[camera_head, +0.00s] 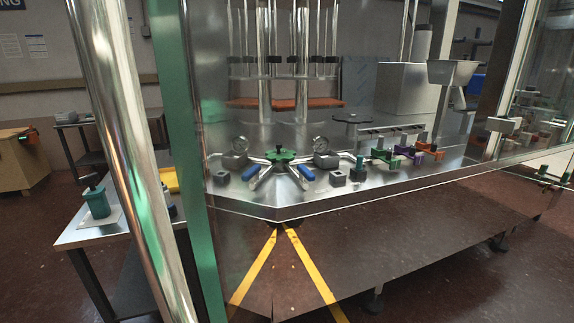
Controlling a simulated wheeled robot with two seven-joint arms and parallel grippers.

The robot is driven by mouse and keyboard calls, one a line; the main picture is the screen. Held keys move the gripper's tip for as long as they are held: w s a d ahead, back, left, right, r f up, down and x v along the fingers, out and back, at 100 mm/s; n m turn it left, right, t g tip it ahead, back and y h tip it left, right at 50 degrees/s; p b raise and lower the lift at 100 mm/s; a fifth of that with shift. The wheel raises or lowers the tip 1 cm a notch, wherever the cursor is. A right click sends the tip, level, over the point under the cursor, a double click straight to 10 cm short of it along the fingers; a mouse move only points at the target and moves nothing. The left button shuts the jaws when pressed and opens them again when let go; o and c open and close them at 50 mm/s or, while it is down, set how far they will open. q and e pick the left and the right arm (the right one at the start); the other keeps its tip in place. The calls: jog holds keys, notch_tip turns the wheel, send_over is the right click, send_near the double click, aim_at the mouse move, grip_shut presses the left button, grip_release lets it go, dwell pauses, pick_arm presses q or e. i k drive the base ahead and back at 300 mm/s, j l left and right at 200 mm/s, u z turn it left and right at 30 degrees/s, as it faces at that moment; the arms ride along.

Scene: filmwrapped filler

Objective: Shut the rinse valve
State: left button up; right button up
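A green star-shaped handwheel (281,155) sits on the steel machine deck in the middle. Two valves with blue lever handles stand in front of it, a left blue lever (251,172) and a right blue lever (306,172), which slant apart toward the front. A left gauge (240,144) and a right gauge (320,145) stand on blocks either side of the handwheel. No readable label shows which of these is the rinse valve. Neither of my grippers is in view.
Small green, purple and orange clamps (408,151) line the deck's right side. A chrome post (127,150) and a green post (184,150) stand left of the deck. A side table (95,235) holds a teal item (97,203). Yellow stripes (255,268) show below the deck's front edge.

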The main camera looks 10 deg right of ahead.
aim_at(304, 171)
jog(key=i+l+u, duration=0.2)
jog(key=l+u, duration=0.3)
jog(key=l, duration=0.6)
jog(key=l+u, duration=0.45)
jog(key=l, duration=0.6)
jog(key=l+z, duration=0.25)
jog(key=l, duration=0.3)
jog(key=i+l+z, duration=0.2)
jog(key=l, duration=0.35)
jog(key=l+z, duration=0.25)
jog(key=l, duration=0.3)
jog(key=l+z, duration=0.1)
jog(key=z, duration=0.75)
jog(key=i+z, duration=0.1)
jog(key=z, duration=0.3)
jog(key=l+z, duration=0.1)
jog(key=z, duration=0.3)
jog(key=i+z, duration=0.1)
jog(key=z, duration=0.75)
jog(key=i+u, duration=0.1)
jog(key=u, duration=4.25)
